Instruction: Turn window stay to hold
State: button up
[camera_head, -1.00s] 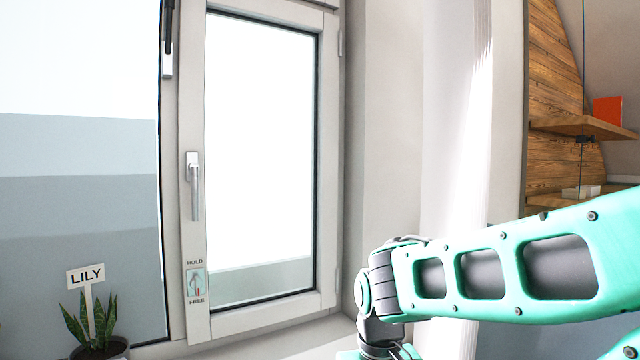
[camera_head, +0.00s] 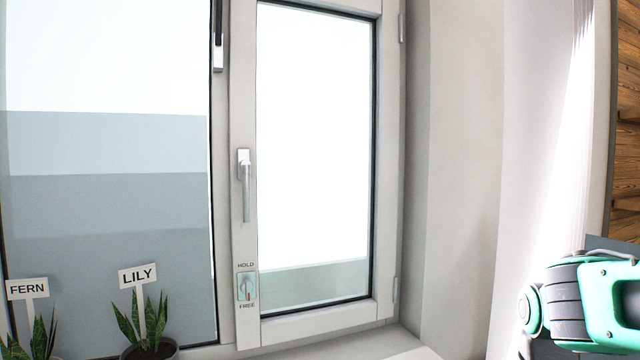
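The window stay (camera_head: 246,287) is a small plate with a little knob, low on the left stile of the narrow window sash. HOLD is printed above it and FREE below it. A red mark shows on its lower part; the exact angle of the knob is too small to tell. The window handle (camera_head: 245,186) hangs straight down above the stay. The window sash (camera_head: 387,160) looks shut in its frame. My arm shows at the lower right, well apart from the stay. My gripper is outside the view.
Potted plants labelled LILY (camera_head: 146,325) and FERN (camera_head: 35,335) stand at the lower left, left of the stay. The white sill (camera_head: 350,345) below the sash looks bare. A pale curtain (camera_head: 545,150) hangs at the right.

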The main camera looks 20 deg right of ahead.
aim_at(247, 287)
jog(key=k, duration=1)
jog(key=u, duration=0.8)
jog(key=i, duration=0.8)
jog(key=u, duration=0.45)
